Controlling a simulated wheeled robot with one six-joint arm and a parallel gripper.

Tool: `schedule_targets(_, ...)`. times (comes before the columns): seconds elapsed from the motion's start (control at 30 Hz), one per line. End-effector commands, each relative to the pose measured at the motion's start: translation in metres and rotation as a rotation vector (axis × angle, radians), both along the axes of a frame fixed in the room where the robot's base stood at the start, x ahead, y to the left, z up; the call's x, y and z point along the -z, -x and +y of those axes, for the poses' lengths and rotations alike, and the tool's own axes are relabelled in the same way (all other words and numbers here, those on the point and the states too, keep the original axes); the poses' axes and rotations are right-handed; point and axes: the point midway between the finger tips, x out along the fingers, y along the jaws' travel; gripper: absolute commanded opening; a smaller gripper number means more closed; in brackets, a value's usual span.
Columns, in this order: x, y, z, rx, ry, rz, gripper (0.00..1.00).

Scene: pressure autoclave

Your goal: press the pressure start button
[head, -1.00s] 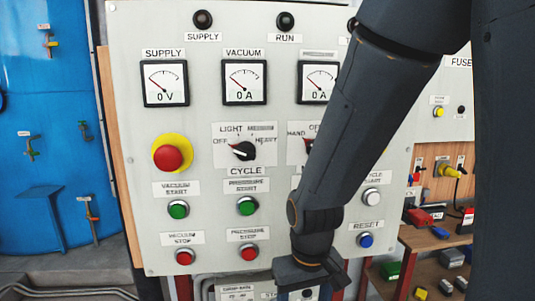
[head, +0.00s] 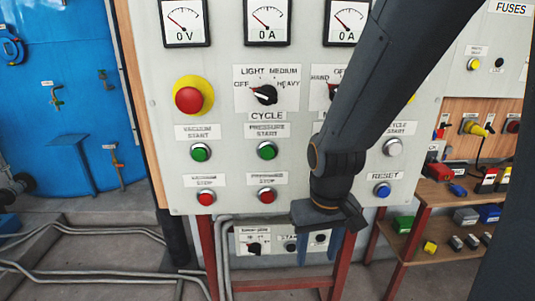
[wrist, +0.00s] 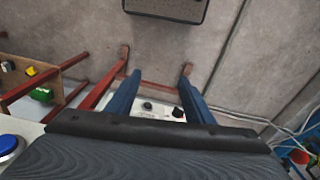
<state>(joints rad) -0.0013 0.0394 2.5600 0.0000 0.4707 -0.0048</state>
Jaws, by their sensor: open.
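The green pressure start button (head: 267,151) sits on the grey control panel (head: 225,135), under its printed PRESSURE START label (head: 267,130). The red pressure stop button (head: 267,196) is below it, and the green vacuum start button (head: 200,152) is to its left. My gripper's wrist hangs in front of the panel's lower edge, below and right of the pressure start button and apart from it in the picture. In the wrist view my gripper (wrist: 160,98) is open and empty, its two fingers pointing down toward the floor. The pressure start button does not show there.
The blue reset button (head: 382,190) lies right of my arm and also shows in the wrist view (wrist: 8,147). A small box with knobs (head: 270,240) sits below the panel on a red frame (head: 208,245). Shelves with coloured parts (head: 440,215) stand at right.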

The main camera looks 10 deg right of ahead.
Motion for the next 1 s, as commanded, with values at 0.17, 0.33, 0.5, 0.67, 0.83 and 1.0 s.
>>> schedule_targets(0.17,0.0,0.0,0.0,0.0,0.0,0.0,0.17)
schedule_targets(0.33,0.0,0.0,0.0,0.0,0.0,0.0,0.0)
schedule_targets(0.5,0.0,0.0,0.0,0.0,0.0,0.0,0.0)
schedule_targets(0.67,0.0,0.0,0.0,0.0,0.0,0.0,0.0)
schedule_targets(0.83,0.0,0.0,0.0,0.0,0.0,0.0,0.0)
schedule_targets(1.0,0.0,0.0,0.0,0.0,0.0,0.0,0.0)
